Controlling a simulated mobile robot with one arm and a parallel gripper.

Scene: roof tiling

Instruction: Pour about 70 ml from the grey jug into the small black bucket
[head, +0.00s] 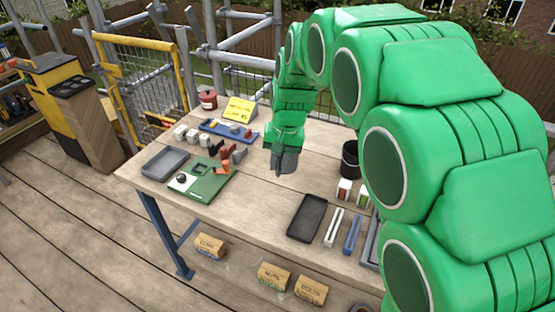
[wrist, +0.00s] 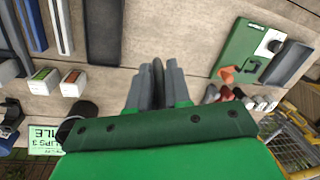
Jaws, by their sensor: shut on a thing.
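My gripper (head: 284,163) hangs over the middle of the workbench, pointing down. In the wrist view its grey fingers (wrist: 158,90) are closed on a narrow dark grey piece, which I take to be part of the grey jug (wrist: 158,75). The rest of the jug is hidden, so its tilt and contents cannot be told. The small black bucket (head: 349,160) stands upright on the bench to the right of my gripper, apart from it and partly covered by my arm. In the wrist view the bucket (wrist: 84,110) is partly hidden at lower left.
Two small labelled boxes (head: 345,190) stand in front of the bucket. A black tray (head: 307,217), a white bar (head: 333,228) and a blue bar (head: 352,234) lie at the front. A green board (head: 208,186) and grey tray (head: 165,162) are at left. Bare bench lies below my gripper.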

